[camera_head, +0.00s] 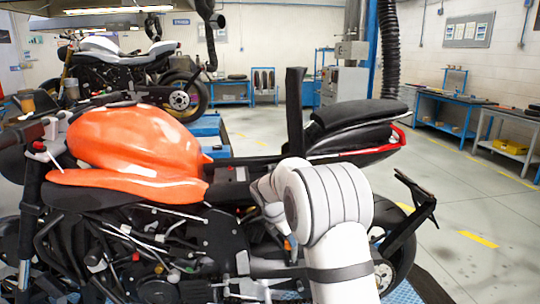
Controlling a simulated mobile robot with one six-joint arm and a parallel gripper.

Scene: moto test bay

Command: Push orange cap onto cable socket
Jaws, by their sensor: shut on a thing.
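The motorcycle with the orange tank (135,140) fills the left and middle of the view. Its open side shows black cables, hoses and small connectors below the tank. A small orange spot (288,244) shows low, beside my white and grey arm; I cannot tell whether it is the orange cap. I cannot make out the cable socket among the crowded parts. My arm rises from the bottom right and bends left toward the bike's middle, under the seat area. My gripper is not visible; the arm's own links and the bike's parts hide that area.
The black tail seat (355,115) and a dark upright post (295,110) stand above the arm. Another motorcycle (120,65) stands behind at left. Workbenches (445,98) line the right wall; the floor between is clear.

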